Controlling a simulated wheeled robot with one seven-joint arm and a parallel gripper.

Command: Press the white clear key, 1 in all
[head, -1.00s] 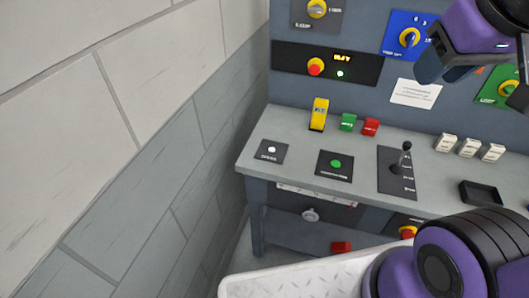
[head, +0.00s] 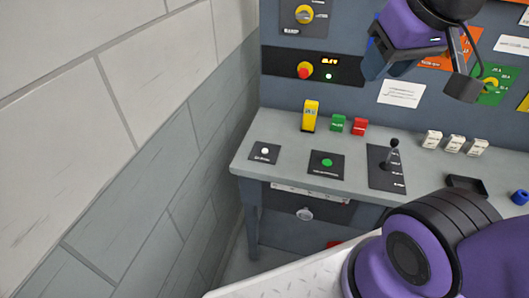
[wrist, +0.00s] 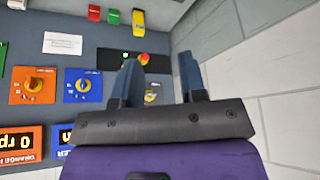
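The white key (head: 264,151) is a small round white button on a dark plate at the left end of the grey bench top. Its label is too small to read. My gripper (head: 386,70) hangs in front of the upright panel, above and to the right of the white key, well apart from it. In the wrist view my gripper (wrist: 160,68) has its two blue-grey fingers spread with nothing between them. The white key is not visible in the wrist view.
A green button (head: 327,162) and a black lever (head: 393,146) stand right of the white key. Behind are a yellow switch (head: 310,115), green (head: 337,123) and red (head: 360,126) blocks, and a red knob (head: 305,69). A brick wall (head: 150,130) closes the left side.

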